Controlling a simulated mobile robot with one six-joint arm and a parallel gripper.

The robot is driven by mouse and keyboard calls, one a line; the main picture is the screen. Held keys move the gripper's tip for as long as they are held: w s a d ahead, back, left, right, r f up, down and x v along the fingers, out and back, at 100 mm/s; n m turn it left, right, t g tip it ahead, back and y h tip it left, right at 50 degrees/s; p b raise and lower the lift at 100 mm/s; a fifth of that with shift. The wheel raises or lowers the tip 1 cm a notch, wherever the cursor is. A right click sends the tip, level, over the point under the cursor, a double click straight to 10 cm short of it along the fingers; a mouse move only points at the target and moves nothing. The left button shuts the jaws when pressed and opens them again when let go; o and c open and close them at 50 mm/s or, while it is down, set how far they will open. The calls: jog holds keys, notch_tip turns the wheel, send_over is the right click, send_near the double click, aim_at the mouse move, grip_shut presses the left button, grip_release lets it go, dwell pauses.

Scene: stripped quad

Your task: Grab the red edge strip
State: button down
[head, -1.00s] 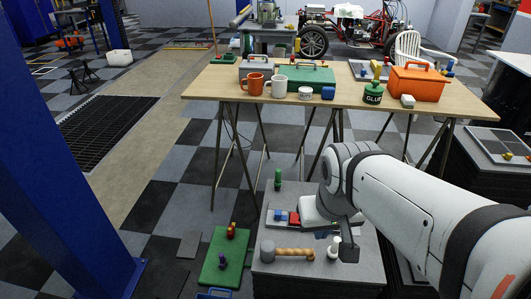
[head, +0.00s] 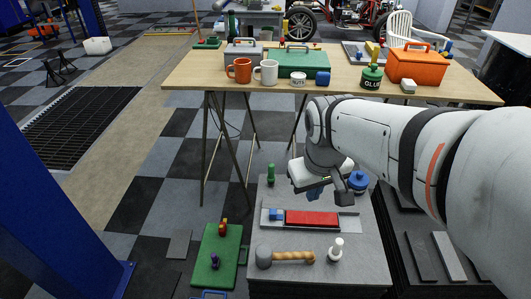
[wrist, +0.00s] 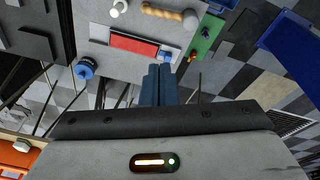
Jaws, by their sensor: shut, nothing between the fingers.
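The red edge strip (head: 312,218) lies flat on a light grey plate on the low grey platform (head: 290,188). A small blue block (head: 277,214) sits just left of it. The strip also shows in the wrist view (wrist: 133,43), beyond my fingertips. My gripper (head: 315,193) is above and behind the strip in the head view, apart from it. Its blue fingers are together and empty, as the wrist view (wrist: 158,72) shows.
A green board (head: 215,262) is left of the platform. A wooden table (head: 205,83) stands behind.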

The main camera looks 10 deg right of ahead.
jog(key=w+a+f+n+g+h+b, duration=0.1)
jog(key=w+f+n+g+b, duration=0.1)
jog(key=w+f+n+b, duration=0.95)
jog(key=n+h+b, duration=0.1)
jog(key=n+b, duration=0.1)
jog(key=b, duration=0.5)
send_over(283, 217)
jog(key=a, duration=0.3)
jog(key=shift+g, duration=0.4)
jog(key=a+x, duration=0.1)
jog(key=x, duration=0.5)
jog(key=w+a+x, duration=0.1)
jog(key=a+x, duration=0.1)
jog(key=x, duration=0.5)
jog(key=a+f+x, duration=0.1)
jog(key=x, duration=0.5)
jog(key=shift+w+f, duration=0.3)
jog(key=shift+w, duration=0.05)
jog(key=shift+w+f, duration=0.1)
jog(key=shift+f, duration=0.25)
jog(key=b+x, duration=0.3)
jog(key=x, duration=0.6)
jog(key=shift+d+f, duration=0.2)
jog(key=shift+r, duration=0.1)
